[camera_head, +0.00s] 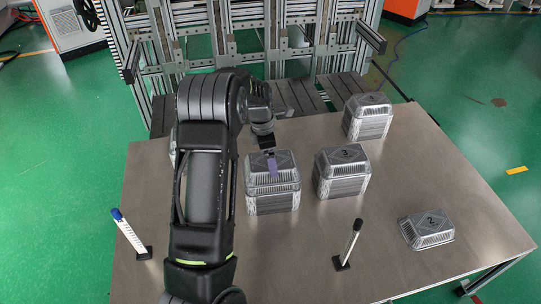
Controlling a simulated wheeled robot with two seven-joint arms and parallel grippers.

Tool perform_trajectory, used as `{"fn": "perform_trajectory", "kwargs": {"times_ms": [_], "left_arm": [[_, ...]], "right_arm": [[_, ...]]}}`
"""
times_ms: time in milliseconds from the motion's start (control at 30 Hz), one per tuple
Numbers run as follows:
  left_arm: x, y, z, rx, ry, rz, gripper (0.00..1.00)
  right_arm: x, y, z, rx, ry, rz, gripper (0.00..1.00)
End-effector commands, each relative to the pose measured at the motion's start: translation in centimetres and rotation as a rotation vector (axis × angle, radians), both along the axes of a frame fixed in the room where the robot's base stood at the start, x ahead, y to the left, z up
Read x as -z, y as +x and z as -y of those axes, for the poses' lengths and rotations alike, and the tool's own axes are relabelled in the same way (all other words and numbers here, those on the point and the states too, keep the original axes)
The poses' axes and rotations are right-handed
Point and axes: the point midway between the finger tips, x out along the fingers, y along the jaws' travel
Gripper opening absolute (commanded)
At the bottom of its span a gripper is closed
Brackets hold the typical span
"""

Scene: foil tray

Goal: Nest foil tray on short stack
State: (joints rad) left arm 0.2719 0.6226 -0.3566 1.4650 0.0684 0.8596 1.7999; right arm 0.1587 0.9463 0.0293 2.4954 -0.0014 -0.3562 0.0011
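Several foil tray stacks stand on the table, with the trays upside down. A tall stack (272,198) stands in the middle, and another tall stack marked 3 (342,175) is just right of it. A tall stack (367,118) is at the back right. A short stack marked 2 (428,230) sits low near the right front. My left gripper (269,162) points down at the top of the middle stack. Its fingers are small and partly hidden, so I cannot tell whether they touch or grip a tray. My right gripper is out of view.
A blue-tipped post (130,234) stands left and a dark-tipped post (349,244) stands front centre. Another tray stack (173,148) is mostly hidden behind my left arm. A metal frame rises behind the table (459,185). The table is clear between stacks 3 and 2.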

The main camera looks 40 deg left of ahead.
Motion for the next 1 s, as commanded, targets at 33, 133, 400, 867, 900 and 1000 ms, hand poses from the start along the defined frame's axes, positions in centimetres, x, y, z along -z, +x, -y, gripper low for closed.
{"fn": "perform_trajectory", "kwargs": {"times_ms": [33, 133, 400, 867, 900, 1000], "left_arm": [[0.9, 0.0, 0.0, 0.000, 0.000, -0.001, 0.52], [2.0, 0.0, 0.0, 0.000, -0.001, -0.001, 0.52], [3.8, 0.0, 0.0, 0.000, -0.001, -0.001, 0.52], [4.1, 0.0, 0.0, 0.000, 0.000, 0.000, 0.91], [4.1, 0.0, 0.0, 0.000, 0.000, 0.000, 0.94], [4.1, 0.0, 0.0, 0.000, 0.000, 0.000, 1.00]], "right_arm": [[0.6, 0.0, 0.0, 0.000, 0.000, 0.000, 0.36], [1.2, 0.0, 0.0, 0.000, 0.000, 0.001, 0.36], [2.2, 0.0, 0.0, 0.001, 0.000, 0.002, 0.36], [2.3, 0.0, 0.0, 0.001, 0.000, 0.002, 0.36], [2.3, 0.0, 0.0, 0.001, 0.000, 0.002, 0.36], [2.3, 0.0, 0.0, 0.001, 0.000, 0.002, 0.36]]}}
